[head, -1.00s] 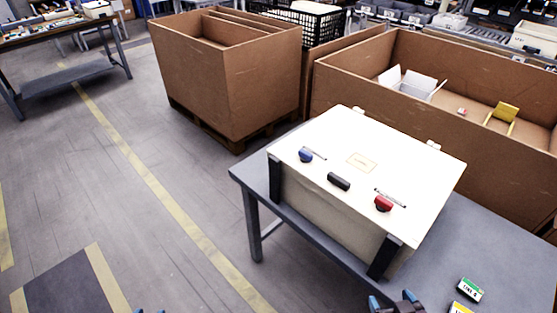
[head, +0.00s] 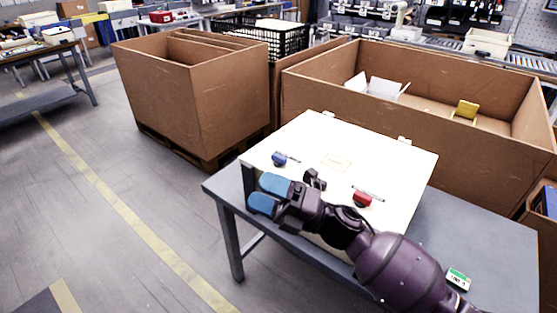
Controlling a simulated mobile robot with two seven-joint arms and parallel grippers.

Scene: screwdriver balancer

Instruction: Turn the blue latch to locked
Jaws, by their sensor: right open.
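The blue latch (head: 279,159) is a small round knob at the left of the white lid of a box (head: 395,160), with a thin dark-and-white mark beside it. My right gripper (head: 262,193) reaches in from the lower right, with its blue fingertips parted and empty. It appears over the lid's front left edge, nearer the camera than the blue latch and apart from it. The black handle (head: 316,178) is partly hidden behind my gripper. The red latch (head: 362,199) shows right of the handle. My left gripper is out of view.
The box stands on a grey table (head: 480,235). A green and white block (head: 458,279) lies at the table's right. Large cardboard bins (head: 195,100) stand behind. Floor left of the table is clear.

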